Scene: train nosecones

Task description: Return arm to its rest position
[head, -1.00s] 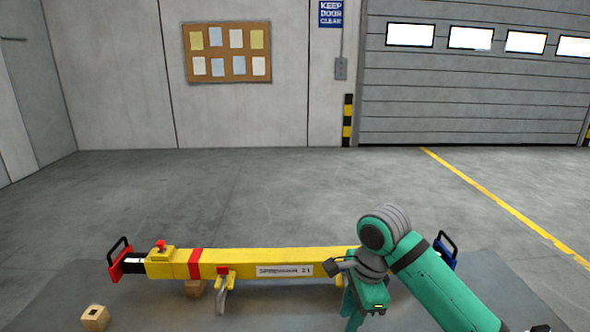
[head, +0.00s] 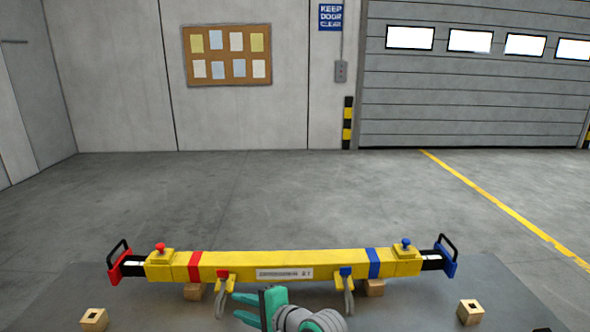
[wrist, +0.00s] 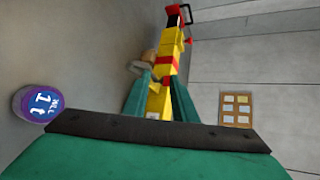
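My gripper (head: 237,307) is low in the middle of the head view, in front of the yellow beam (head: 290,262), its teal fingers pointing left. The fingers stand apart with nothing held between them. In the wrist view the open fingers of my gripper (wrist: 163,84) frame part of the beam (wrist: 168,68), which lies beyond them. My wrist and a teal arm link show at the bottom edge of the head view; the rest of the arm is out of frame.
The beam rests on wooden blocks (head: 374,288), with hooks (head: 349,303) hanging in front. Red (head: 115,268) and blue (head: 449,265) handled ends stick out. Loose blocks (head: 94,319) (head: 470,311) lie at either side. The floor behind is clear.

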